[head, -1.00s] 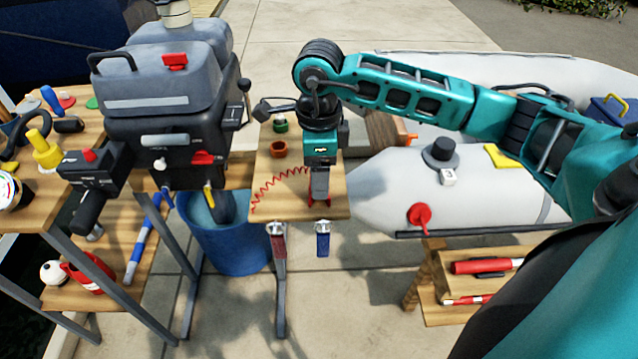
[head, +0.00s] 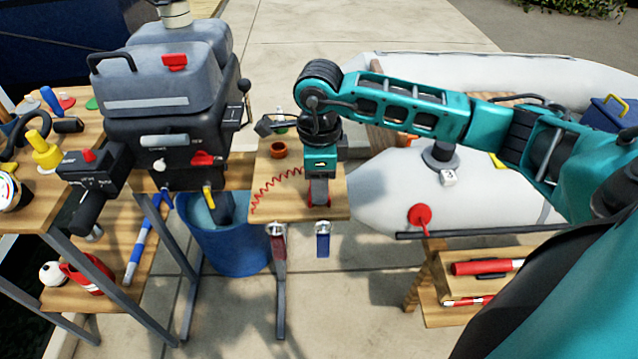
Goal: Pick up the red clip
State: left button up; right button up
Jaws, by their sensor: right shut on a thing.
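My right gripper (head: 319,198) points straight down at the small wooden table (head: 275,211), near its front edge. It is shut on the red clip (head: 311,201). Only small red bits of the clip show beside the fingertips; the fingers hide the rest. A red coiled cord (head: 272,187) runs from the table's left front corner up to the right and ends behind the gripper. I cannot tell whether the clip still touches the table. My left gripper is out of view.
A brown pot (head: 278,149) stands further back on the table. A red-topped tag (head: 278,240) and a blue tag (head: 323,243) hang at its front. The outboard motor (head: 170,120) and blue bucket (head: 225,240) are at left, the grey inflatable boat (head: 385,195) at right.

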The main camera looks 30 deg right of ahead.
jog(key=shift+c, duration=0.6)
